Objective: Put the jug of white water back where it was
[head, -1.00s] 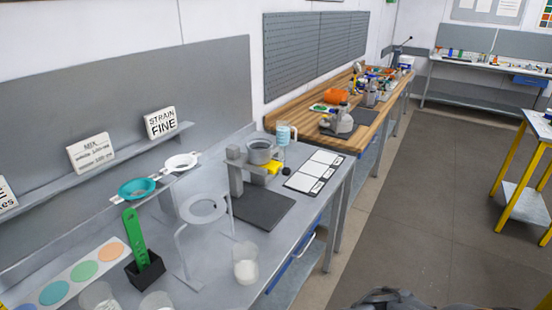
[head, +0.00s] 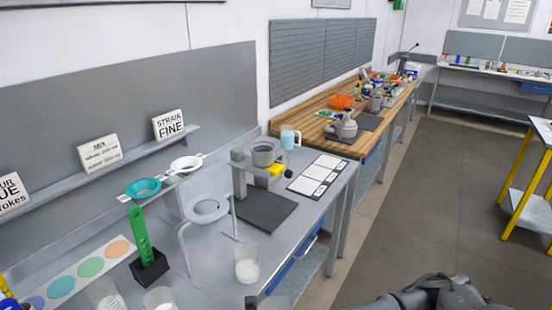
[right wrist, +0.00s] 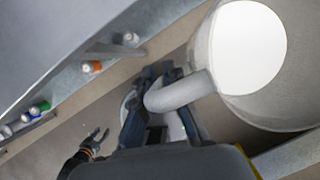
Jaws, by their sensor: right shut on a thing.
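A jug with a white round surface inside its rim (right wrist: 248,48) fills the upper right of the right wrist view. My right gripper (right wrist: 160,82) is shut on the jug's curved handle. The jug in my grip cannot be made out in the head view, where only part of my right arm shows at the bottom right. My left gripper (right wrist: 97,140) appears at the lower left of the right wrist view, empty, with its fingers apart. Another jug with pale blue contents (head: 289,138) stands at the far end of the grey bench.
The grey bench (head: 300,215) holds a ring stand (head: 206,208), a clear beaker with white contents (head: 247,265), a stirring device with a pot (head: 264,155), and a white card (head: 318,172). A teal strainer (head: 143,188) sits behind.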

